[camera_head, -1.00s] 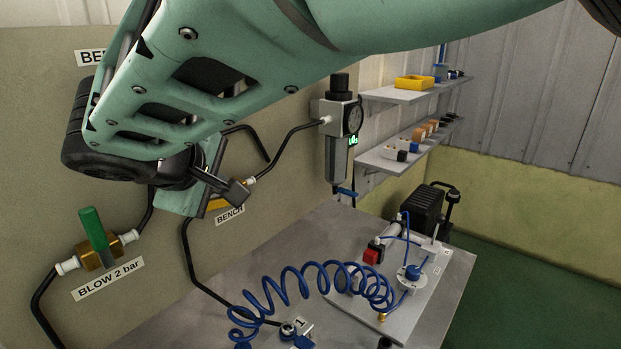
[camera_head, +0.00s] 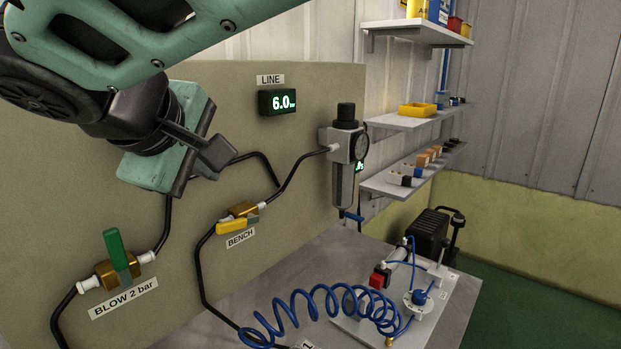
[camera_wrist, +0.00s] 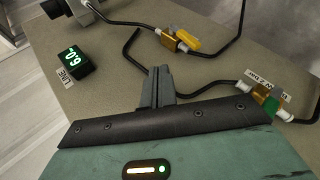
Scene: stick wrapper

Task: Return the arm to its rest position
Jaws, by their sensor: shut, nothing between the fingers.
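My gripper (camera_head: 218,158) is in the upper left of the head view, in front of the beige panel, with its fingers together and nothing between them. In the wrist view my gripper (camera_wrist: 160,80) also shows closed, pointing at the panel and apart from it. The bench valve (camera_head: 240,214), with a yellow handle lying along the pipe, is below and right of the fingers; it also shows in the wrist view (camera_wrist: 176,40). The blow valve (camera_head: 115,262), with its green handle upright, is at lower left. The line display (camera_head: 284,101) reads 6.0.
The beige panel (camera_head: 330,90) carries black hoses and a regulator (camera_head: 345,150). The grey bench (camera_head: 325,262) holds a coiled blue hose (camera_head: 320,300) and a white plate (camera_head: 425,310) with fittings. Shelves (camera_head: 400,122) with small parts stand behind. Open floor is at the right.

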